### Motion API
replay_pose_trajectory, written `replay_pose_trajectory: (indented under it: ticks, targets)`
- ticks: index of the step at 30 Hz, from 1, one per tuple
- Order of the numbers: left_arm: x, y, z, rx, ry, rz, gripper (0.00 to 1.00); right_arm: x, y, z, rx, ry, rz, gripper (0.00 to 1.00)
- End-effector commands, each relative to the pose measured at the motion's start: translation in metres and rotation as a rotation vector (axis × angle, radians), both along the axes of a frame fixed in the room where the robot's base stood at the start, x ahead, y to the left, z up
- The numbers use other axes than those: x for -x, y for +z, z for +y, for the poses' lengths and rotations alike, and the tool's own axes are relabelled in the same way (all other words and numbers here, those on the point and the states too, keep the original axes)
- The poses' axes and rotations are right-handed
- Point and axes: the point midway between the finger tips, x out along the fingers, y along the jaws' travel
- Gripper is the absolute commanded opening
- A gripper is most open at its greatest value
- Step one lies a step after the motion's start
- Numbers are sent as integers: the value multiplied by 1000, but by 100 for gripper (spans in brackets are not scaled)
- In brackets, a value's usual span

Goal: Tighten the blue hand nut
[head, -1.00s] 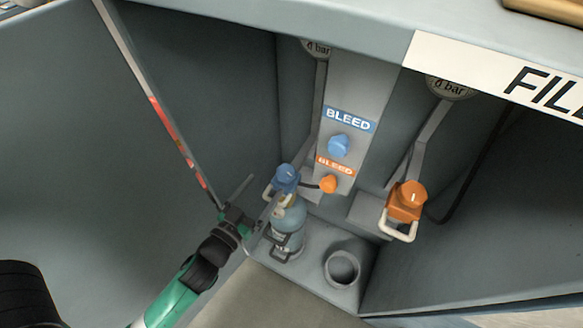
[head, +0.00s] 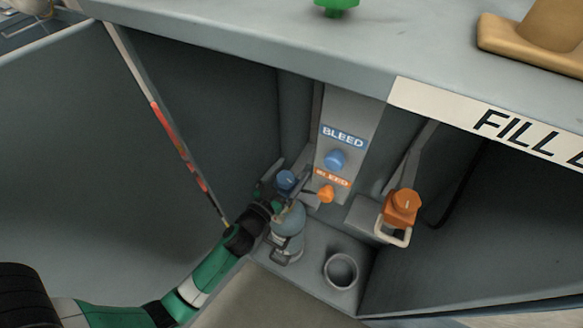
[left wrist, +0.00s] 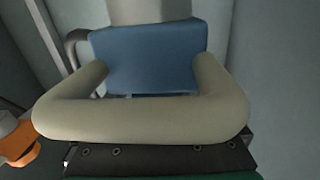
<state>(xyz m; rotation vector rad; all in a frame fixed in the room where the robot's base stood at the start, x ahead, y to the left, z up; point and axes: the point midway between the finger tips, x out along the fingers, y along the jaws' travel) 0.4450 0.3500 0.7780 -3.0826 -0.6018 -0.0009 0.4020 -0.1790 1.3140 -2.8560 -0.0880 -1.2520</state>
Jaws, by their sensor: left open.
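The blue hand nut (head: 286,179) sits on a blue fitting above a blue-grey cylinder (head: 288,222) in the cabinet corner. In the left wrist view the blue fitting (left wrist: 150,55) fills the upper middle, with a thick cream handle (left wrist: 140,120) looping in front of it. My left gripper (head: 281,192) is open, around or right beside the blue fitting. Its fingers partly cover the fitting in the head view, and I cannot tell whether they touch it. My right gripper is not in view.
A blue bleed knob (head: 336,159) and an orange bleed knob (head: 326,194) are close on the right. An orange fitting (head: 402,205) with a cream handle hangs further right. An empty round holder (head: 341,270) stands beside the cylinder. The cabinet's left wall is near my arm.

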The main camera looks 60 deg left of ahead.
Motion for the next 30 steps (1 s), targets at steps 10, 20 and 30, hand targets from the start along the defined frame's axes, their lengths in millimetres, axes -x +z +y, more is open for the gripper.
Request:
replay_pose_trajectory:
  ticks: [10, 20, 30]
  targets:
    - [-6, 0, 3, 0, 0, 0, 93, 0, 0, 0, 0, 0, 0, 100]
    - [-6, 0, 3, 1, 0, 0, 34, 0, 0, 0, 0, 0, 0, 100]
    - [-8, 5, 3, 0, -22, 8, 10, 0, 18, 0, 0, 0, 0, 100]
